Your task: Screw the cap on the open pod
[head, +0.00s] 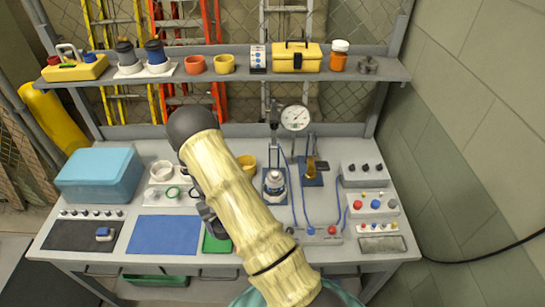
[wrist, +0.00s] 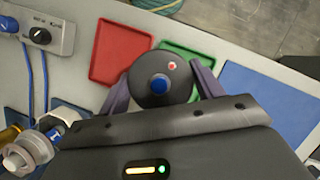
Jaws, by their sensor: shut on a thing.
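A dark round cap (wrist: 150,92) with a blue centre and a small red-and-white dot is between the purple fingers of my gripper (wrist: 163,92) in the wrist view. The gripper is shut on it, above the bench near the red and green trays. In the head view my arm hides most of the gripper and the cap. A white and grey pod-like jar (head: 274,184) stands upright on a blue base under the gauge stand, right of my arm. White round cups (head: 161,170) sit on a holder left of my arm. I cannot tell for certain which is the open pod.
A red tray (wrist: 117,45), a green tray (wrist: 187,55) and a blue mat (head: 163,236) lie along the bench front. A gauge (head: 295,117) and control boxes (head: 372,205) stand to the right, with blue hoses. A blue cooler (head: 99,176) is at left. A loaded shelf (head: 300,76) runs above.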

